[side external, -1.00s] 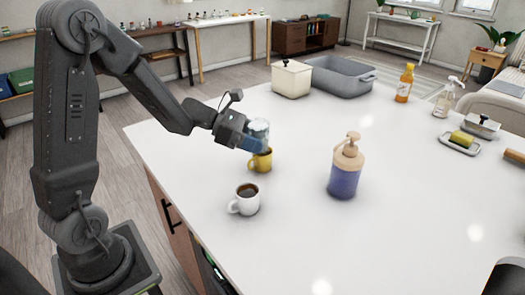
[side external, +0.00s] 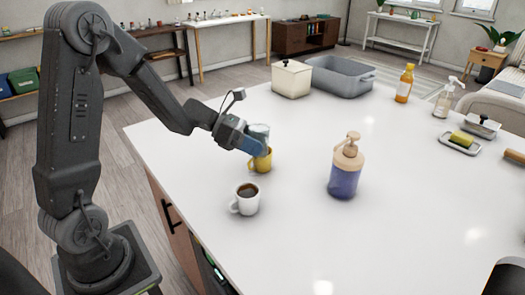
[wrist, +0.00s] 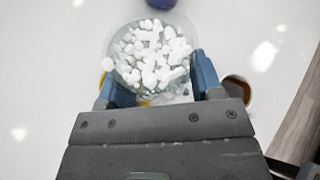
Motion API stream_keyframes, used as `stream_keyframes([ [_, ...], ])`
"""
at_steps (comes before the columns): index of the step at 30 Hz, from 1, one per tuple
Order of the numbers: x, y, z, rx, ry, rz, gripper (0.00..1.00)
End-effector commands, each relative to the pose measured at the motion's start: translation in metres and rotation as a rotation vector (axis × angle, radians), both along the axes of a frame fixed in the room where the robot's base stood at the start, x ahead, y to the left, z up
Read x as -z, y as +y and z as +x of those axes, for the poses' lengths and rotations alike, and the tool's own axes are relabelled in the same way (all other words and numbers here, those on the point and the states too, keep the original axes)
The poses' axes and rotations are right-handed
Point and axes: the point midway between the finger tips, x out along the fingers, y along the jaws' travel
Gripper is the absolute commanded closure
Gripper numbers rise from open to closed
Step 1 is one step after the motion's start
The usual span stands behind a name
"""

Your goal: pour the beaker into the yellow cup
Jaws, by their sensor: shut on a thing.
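My gripper (side external: 250,143) is shut on a clear beaker (side external: 261,129). In the wrist view the blue fingers (wrist: 157,84) lie on both sides of the beaker (wrist: 119,32), whose round mouth shows many small white pellets (wrist: 155,55) inside. The yellow cup (side external: 262,163) stands upright on the counter, just below the beaker and fingers, which hide part of its rim. In the wrist view only a sliver of yellow (wrist: 107,64) shows beside the beaker. Whether any pellets are in the cup is hidden.
A white mug (side external: 246,203) of dark liquid stands in front of the yellow cup. A purple pump bottle (side external: 344,180) stands to the right. A lidded cream box (side external: 291,80) and grey basin (side external: 340,78) are behind. The white counter (side external: 420,220) is otherwise clear around these.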

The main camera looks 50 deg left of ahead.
Motion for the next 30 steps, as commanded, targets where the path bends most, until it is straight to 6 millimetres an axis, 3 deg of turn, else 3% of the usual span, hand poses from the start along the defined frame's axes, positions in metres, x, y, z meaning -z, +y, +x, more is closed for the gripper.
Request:
stream_keyframes([
  [30, -0.0015, -0.0011, -0.0016, 0.0, 0.105, -0.08, 0.69],
])
